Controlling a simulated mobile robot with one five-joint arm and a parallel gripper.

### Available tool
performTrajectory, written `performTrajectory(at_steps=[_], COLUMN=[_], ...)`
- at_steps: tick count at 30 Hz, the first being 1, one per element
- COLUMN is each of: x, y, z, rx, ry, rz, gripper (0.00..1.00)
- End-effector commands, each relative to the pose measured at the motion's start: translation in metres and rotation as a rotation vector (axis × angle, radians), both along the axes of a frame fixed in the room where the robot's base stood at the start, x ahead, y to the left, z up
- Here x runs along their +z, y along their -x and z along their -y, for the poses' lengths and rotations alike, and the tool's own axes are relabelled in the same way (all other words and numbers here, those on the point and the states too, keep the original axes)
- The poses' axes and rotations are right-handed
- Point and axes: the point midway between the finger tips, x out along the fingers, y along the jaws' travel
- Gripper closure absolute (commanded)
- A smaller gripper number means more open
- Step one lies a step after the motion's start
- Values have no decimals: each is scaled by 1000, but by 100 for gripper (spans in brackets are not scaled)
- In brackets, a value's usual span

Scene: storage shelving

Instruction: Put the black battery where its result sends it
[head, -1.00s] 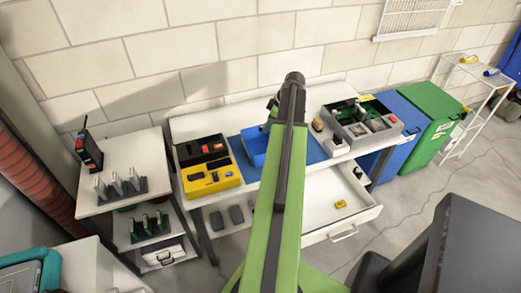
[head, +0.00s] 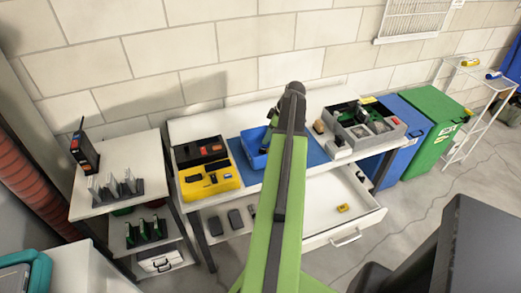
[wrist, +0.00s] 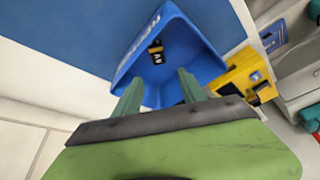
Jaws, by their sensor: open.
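A small black battery with yellowish marks (wrist: 156,52) lies inside the blue tray (wrist: 185,35), as the wrist view shows. The tray also shows in the head view (head: 251,146) on the blue mat, partly behind my arm. My gripper (wrist: 160,82) is open, its two green fingers apart over the tray's near part, with the battery beyond the fingertips and nothing between them. In the head view the gripper is mostly hidden by my arm. A yellow tester (head: 209,182) with black parts stands left of the tray; part of it shows in the wrist view (wrist: 243,75).
A black box with a red item (head: 201,150) sits behind the tester. A grey compartment tray (head: 365,127) is at the bench's right. Below, an open drawer (head: 320,207) holds a yellow item (head: 342,208). Blue (head: 397,120) and green bins (head: 432,125) stand right. Racks (head: 118,190) stand left.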

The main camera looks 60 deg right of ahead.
Motion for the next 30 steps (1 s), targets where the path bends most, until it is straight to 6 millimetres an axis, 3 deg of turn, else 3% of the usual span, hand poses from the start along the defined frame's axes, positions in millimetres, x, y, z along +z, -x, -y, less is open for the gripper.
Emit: performTrajectory(at_steps=[5, 21, 30], x=[9, 128, 161], y=[3, 47, 65], z=[1, 14, 20], rx=[-1, -2, -2], ry=[0, 0, 0], rz=[0, 0, 0], gripper=[51, 51, 51])
